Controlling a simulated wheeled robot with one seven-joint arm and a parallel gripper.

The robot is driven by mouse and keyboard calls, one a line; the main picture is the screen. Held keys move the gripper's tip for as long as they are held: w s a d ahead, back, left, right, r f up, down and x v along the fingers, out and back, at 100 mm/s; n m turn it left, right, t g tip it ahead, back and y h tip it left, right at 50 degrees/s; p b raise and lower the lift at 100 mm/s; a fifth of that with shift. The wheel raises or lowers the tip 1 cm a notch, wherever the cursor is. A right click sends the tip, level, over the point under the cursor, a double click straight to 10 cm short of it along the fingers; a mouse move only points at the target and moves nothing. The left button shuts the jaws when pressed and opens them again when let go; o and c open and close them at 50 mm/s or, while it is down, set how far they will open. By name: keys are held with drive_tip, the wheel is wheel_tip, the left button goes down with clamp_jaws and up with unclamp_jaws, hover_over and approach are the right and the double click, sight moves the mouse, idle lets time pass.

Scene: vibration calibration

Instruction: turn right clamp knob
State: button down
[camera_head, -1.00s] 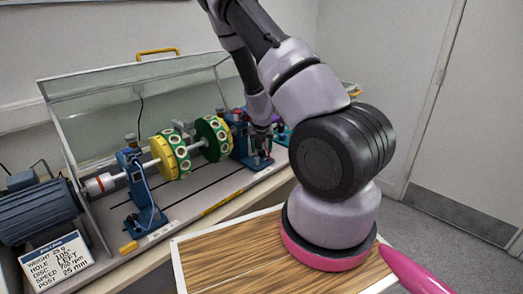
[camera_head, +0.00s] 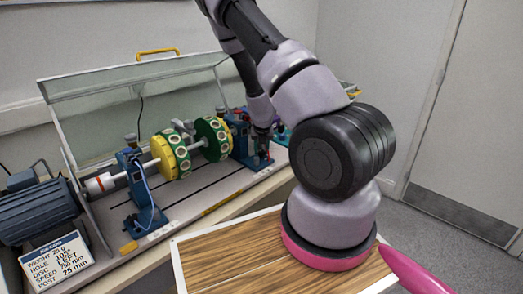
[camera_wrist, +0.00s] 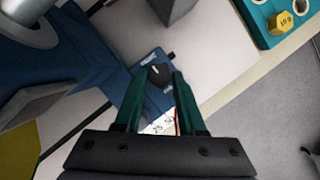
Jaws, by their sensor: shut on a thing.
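The right clamp knob is a small black knob (camera_wrist: 160,76) on the blue foot (camera_wrist: 146,62) of the right bearing post. In the wrist view my gripper (camera_wrist: 161,74) has its two green fingers on either side of the knob, shut on it. In the head view my gripper (camera_head: 262,153) is low at the foot of the blue right post (camera_head: 239,140). The knob itself is hidden there by the gripper and arm.
A shaft with a yellow disc (camera_head: 166,158) and a green disc runs left to the blue motor (camera_head: 38,212). A sign (camera_head: 57,262) stands at the front left. A teal tray with a yellow weight (camera_wrist: 283,22) lies near the gripper. A clear guard stands open behind.

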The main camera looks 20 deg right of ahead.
drive_tip(key=n+y, duration=0.1)
drive_tip(key=n, duration=0.3)
drive_tip(key=n+y, duration=0.1)
drive_tip(key=n, duration=0.1)
drive_tip(key=shift+d+y, duration=0.3)
drive_tip(key=n, duration=0.2)
drive_tip(key=n+y, duration=0.1)
drive_tip(key=n, duration=0.1)
drive_tip(key=n+y, duration=0.1)
drive_tip(key=n, duration=0.1)
drive_tip(key=shift+w+d+n+g, duration=0.1)
drive_tip(key=shift+d+n+g, duration=0.2)
drive_tip(key=shift+n+g, duration=0.1)
drive_tip(key=n+g, duration=0.1)
drive_tip(key=n, duration=0.1)
drive_tip(key=n+y, duration=0.1)
drive_tip(key=n, duration=0.2)
drive_tip(key=shift+w+d+g, duration=0.1)
drive_tip(key=shift+w+g, duration=0.1)
drive_tip(key=shift+g, duration=0.2)
drive_tip(key=n+g, duration=0.1)
drive_tip(key=n, duration=0.2)
drive_tip(key=n+g, duration=0.1)
drive_tip(key=n, duration=0.2)
drive_tip(key=shift+w+y, duration=0.2)
drive_tip(key=shift+y, duration=0.2)
drive_tip(key=shift+n, duration=0.4)
drive_tip(key=shift+c, duration=2.4)
unclamp_jaws()
